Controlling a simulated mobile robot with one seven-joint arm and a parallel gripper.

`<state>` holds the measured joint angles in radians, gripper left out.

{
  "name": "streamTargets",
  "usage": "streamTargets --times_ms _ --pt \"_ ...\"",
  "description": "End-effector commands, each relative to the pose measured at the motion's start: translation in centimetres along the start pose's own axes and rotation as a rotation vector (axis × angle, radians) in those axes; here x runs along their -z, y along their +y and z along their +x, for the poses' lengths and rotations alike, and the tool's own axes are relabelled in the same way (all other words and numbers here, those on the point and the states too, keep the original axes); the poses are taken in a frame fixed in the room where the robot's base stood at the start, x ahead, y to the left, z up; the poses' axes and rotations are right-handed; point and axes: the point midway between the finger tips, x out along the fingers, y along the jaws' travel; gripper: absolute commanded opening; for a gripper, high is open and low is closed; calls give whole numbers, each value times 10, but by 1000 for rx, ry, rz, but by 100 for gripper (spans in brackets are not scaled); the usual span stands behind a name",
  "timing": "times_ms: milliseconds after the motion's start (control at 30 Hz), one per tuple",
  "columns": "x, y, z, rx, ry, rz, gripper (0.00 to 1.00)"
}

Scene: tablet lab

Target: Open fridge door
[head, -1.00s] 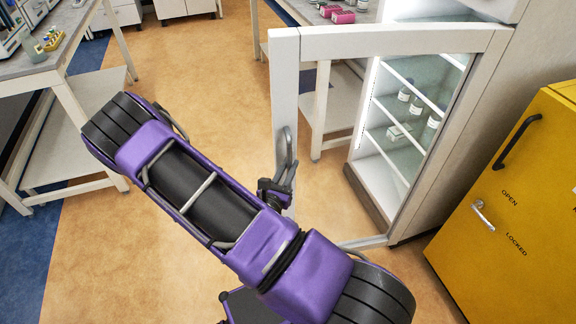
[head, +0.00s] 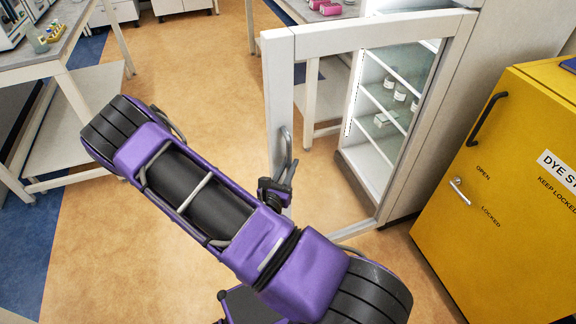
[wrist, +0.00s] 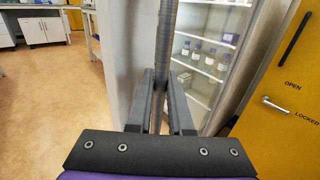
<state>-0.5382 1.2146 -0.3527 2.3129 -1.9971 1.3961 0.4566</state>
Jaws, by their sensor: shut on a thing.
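The fridge door (head: 281,110) is a white frame with a glass pane. It stands swung out from the lit fridge (head: 370,150), whose shelves hold several small bottles. The metal door handle (head: 286,150) is on the free edge of the door. My gripper (head: 277,188) is at the lower part of the handle, largely behind my purple arm. In the wrist view, the two dark fingers of my gripper (wrist: 161,85) are on either side of the upright handle bar (wrist: 166,40), shut on it. The fridge's lit shelves (wrist: 205,55) show to the right of the bar.
A yellow dye cabinet (head: 520,200) with a black handle stands right of the fridge. A lab bench (head: 40,65) is at the left and another table (head: 310,100) is behind the door. Open tan floor (head: 200,60) lies between them.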

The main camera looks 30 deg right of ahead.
Motion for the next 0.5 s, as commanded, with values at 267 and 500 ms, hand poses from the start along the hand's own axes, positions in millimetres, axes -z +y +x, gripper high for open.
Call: streamTargets --times_ms 267,500 --pt "0 -2 1 5 -2 -1 0" --pt "0 -2 1 5 -2 -1 26"
